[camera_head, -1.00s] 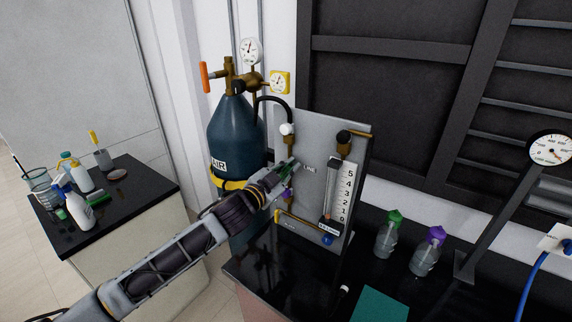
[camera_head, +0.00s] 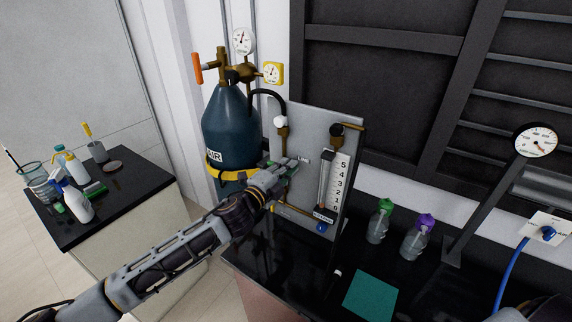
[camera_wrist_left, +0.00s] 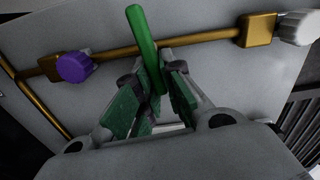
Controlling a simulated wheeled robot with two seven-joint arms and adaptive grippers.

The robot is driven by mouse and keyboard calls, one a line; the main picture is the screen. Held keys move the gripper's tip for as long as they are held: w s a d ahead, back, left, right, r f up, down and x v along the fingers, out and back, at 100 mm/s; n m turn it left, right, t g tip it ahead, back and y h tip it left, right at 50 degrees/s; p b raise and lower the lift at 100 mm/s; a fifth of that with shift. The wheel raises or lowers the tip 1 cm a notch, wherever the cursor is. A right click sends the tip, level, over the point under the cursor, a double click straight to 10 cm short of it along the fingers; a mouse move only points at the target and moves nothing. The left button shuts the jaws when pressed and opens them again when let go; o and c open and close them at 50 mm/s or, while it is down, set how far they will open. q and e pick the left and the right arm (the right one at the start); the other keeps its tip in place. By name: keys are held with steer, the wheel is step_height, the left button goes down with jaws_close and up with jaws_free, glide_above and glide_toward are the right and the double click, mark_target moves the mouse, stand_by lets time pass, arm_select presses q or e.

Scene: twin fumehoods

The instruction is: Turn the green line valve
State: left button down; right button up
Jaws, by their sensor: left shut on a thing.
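The green line valve's lever (camera_wrist_left: 142,38) shows in the left wrist view as a green bar on a brass pipe (camera_wrist_left: 200,38), slightly tilted. My left gripper (camera_wrist_left: 154,92), with green finger pads, is shut on the lower part of this lever. In the head view, my left gripper (camera_head: 284,168) is at the grey panel (camera_head: 310,122), just beside the word LINE. There the hand covers most of the valve. A purple knob (camera_wrist_left: 73,67) and a white knob (camera_wrist_left: 298,28) sit on the pipe on either side of the lever. My right gripper is not in view.
A dark blue air cylinder (camera_head: 230,125) stands left of the panel. A flowmeter (camera_head: 335,182) is on the panel's right. Green-topped (camera_head: 379,222) and purple-topped (camera_head: 418,236) bottles stand on the black bench. A teal mat (camera_head: 371,294) lies in front.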

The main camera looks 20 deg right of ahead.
arm_select(q)
steer(key=shift+f+m, duration=0.2)
steer(key=shift+m, duration=0.4)
steer(key=shift+f, duration=0.1)
steer(key=c, duration=1.5)
jaws_free()
steer(key=shift+s+a, duration=0.1)
steer(key=shift+a, duration=0.05)
steer(key=v, duration=1.1)
steer(key=shift+s+a, duration=0.25)
